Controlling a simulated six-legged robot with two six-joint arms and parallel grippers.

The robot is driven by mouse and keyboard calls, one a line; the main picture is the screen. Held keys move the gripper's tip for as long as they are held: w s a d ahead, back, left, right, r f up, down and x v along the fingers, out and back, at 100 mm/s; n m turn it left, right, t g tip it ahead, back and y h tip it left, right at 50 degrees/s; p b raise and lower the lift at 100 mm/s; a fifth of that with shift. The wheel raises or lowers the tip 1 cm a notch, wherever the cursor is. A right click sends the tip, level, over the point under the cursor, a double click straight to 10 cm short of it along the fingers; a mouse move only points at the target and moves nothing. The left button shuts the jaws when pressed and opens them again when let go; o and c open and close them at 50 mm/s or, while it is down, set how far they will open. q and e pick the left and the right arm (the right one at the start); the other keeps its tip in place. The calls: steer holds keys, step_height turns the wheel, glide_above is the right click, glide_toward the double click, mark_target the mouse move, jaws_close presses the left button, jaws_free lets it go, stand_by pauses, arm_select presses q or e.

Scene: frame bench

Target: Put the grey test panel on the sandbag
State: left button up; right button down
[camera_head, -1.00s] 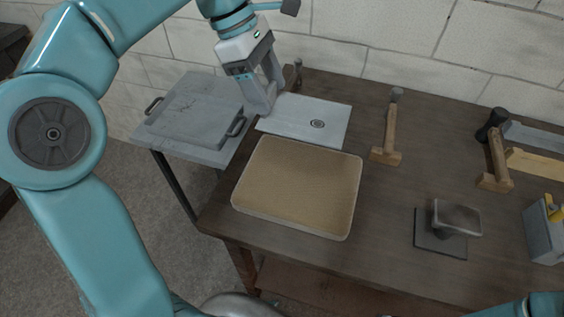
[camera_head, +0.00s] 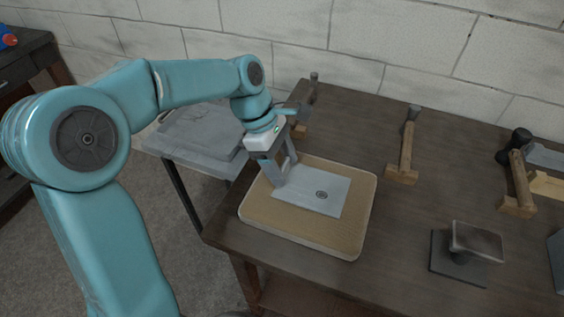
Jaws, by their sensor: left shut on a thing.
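The grey test panel (camera_head: 335,197) is a thin flat sheet with a dark ring mark. It lies over the middle of the sandbag (camera_head: 300,228), a tan rectangular pad with a pale rim on the bench. I cannot tell whether the panel rests on the sandbag or is just above it. My left gripper (camera_head: 279,182) is shut on the panel's left edge, reaching down from above. Part of that edge is hidden by the fingers. My right gripper is not in view.
The wooden bench (camera_head: 370,265) has wooden-handled hammers (camera_head: 405,150) towards the back and a dark stand with a metal block (camera_head: 476,240) at the right. A grey side table (camera_head: 185,150) stands left, partly behind my arm. The bench between sandbag and stand is clear.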

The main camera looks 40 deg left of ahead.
arm_select(q)
steer(key=shift+s, duration=0.1)
steer(key=shift+f, duration=0.1)
steer(key=o, duration=1.4)
steer(key=p+v, duration=0.1)
steer(key=v, duration=1.1)
steer(key=shift+a, duration=0.1)
steer(key=shift+s, duration=0.1)
